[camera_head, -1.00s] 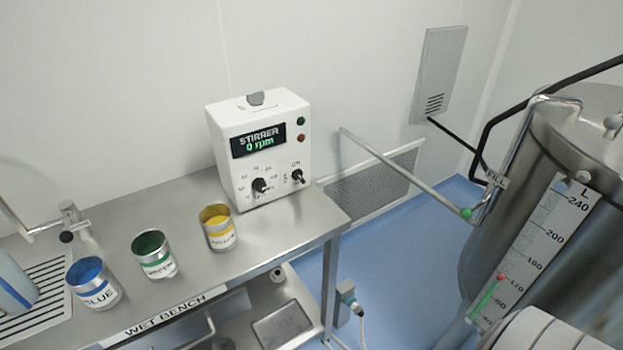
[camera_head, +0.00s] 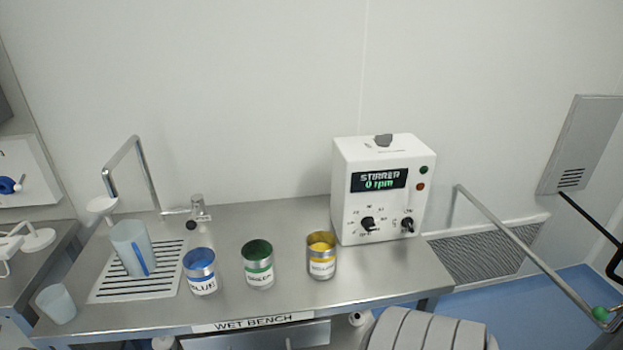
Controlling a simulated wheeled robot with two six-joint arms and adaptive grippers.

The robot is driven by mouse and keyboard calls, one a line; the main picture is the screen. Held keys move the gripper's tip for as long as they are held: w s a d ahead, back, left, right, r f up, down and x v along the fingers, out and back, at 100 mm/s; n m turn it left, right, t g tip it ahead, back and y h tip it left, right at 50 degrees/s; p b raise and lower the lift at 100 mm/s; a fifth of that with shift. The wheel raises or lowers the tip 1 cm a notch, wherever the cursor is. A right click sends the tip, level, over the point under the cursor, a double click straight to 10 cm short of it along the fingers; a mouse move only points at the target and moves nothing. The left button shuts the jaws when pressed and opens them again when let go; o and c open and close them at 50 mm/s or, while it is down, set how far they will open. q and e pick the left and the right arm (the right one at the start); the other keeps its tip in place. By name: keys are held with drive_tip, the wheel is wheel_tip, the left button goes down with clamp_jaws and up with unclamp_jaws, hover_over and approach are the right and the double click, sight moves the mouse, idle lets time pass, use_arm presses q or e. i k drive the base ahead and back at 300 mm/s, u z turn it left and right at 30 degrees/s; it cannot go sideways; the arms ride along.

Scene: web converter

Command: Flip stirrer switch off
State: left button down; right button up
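The stirrer (camera_head: 383,190) is a white box at the back right of the steel wet bench (camera_head: 290,216). Below the display are a dark dial knob (camera_head: 368,224) on the left and a black toggle switch (camera_head: 407,225) on the right. The switch's exact position is too small to tell. A green lamp (camera_head: 424,170) and a reddish lamp (camera_head: 420,187) sit at the right of the display. Neither gripper shows in the head view.
Blue (camera_head: 200,271), green (camera_head: 258,264) and yellow (camera_head: 321,256) tins stand along the bench. A pitcher (camera_head: 133,248) stands on the drain grid, beside a tap (camera_head: 150,176); a cup (camera_head: 57,304) is at the front left corner. A rail with a green knob (camera_head: 600,314) extends at right.

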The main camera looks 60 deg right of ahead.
sight(407, 223)
drive_tip(key=u, duration=0.6)
drive_tip(key=k, duration=0.85)
drive_tip(key=z, duration=1.05)
